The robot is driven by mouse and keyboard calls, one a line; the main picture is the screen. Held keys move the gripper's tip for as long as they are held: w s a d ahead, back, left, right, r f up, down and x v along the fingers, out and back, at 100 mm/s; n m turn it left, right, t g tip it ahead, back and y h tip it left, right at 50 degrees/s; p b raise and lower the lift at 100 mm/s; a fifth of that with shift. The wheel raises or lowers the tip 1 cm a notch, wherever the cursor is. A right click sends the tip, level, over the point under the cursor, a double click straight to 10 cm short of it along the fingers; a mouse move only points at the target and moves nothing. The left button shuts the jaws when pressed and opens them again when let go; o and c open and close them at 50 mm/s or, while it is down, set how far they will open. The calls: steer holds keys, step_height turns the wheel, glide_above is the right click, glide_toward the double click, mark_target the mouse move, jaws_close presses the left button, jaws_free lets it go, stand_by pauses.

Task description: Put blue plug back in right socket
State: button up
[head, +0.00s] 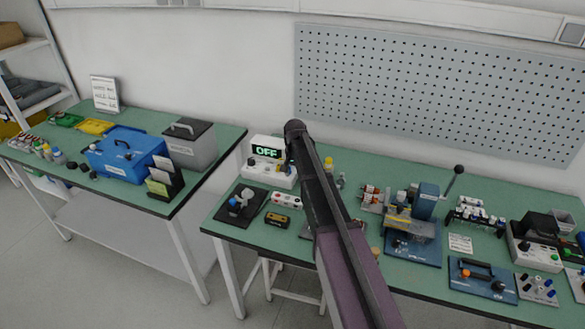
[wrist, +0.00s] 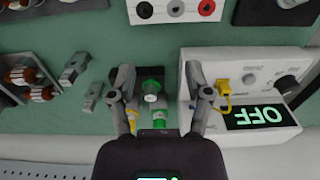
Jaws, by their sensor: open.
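My gripper (wrist: 160,82) is open in the wrist view, with its two fingers apart over the bench. A small green-and-grey fitting (wrist: 152,88) shows between the fingers, untouched as far as I can see. The right finger overlaps the near side of a white tester (wrist: 260,65), whose display reads OFF upside down. A yellow plug (wrist: 224,88) with a yellow lead sits at the tester's face. In the head view the tester (head: 267,150) stands at the back of the bench, partly beside my arm. I cannot make out the blue plug or the right socket with certainty.
A white socket box (head: 284,200) and a black mat (head: 240,204) with small parts lie in front of the tester. Grey connectors (wrist: 75,66) lie left of the gripper in the wrist view. A blue vise-like fixture (head: 425,205) and boxes crowd the right side.

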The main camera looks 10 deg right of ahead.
steer(key=s, duration=1.8)
steer(key=shift+d, duration=0.2)
